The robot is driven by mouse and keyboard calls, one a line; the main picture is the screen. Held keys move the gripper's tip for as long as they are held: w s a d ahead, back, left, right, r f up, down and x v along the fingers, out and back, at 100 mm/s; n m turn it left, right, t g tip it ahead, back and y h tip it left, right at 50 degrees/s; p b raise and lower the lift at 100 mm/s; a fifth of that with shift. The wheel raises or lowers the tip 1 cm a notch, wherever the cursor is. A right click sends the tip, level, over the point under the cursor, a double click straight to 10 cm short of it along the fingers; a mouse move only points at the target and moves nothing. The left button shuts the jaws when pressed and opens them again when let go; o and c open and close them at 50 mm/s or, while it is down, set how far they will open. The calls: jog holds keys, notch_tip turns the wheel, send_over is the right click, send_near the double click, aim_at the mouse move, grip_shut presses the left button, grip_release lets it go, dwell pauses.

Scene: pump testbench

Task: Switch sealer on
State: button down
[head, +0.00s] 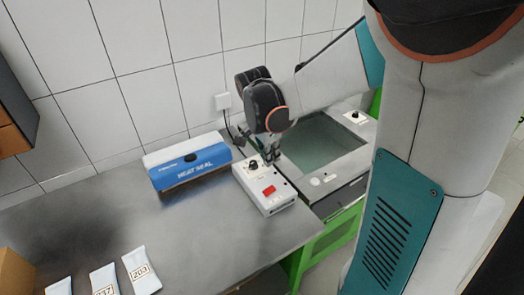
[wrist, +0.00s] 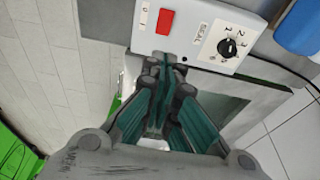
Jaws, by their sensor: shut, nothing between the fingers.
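The heat sealer (head: 188,163) is a blue and white bar on the steel table, marked HEAT SEAL. Its blue end shows at the top right of the wrist view (wrist: 299,27). The white control box (head: 262,190) stands to its right, with a red switch (head: 269,190) and a black knob (head: 253,166). In the wrist view the red switch (wrist: 165,21) sits near the box edge, with 0 and 1 marks beside it, and the numbered knob (wrist: 227,48) is to its right. My gripper (head: 271,158) is shut and empty, its tips (wrist: 165,66) close to the box's edge; contact is unclear.
White pouches (head: 141,270) with number labels lie at the table's front left. A basin (head: 318,145) in a green-framed bench is right of the box. A wall socket (head: 222,101) with a cable is behind. The steel table's middle (head: 130,215) is clear.

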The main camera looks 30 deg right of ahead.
jog(key=b, duration=0.4)
send_near(278, 187)
jog(key=x, duration=0.5)
jog(key=shift+s, duration=0.1)
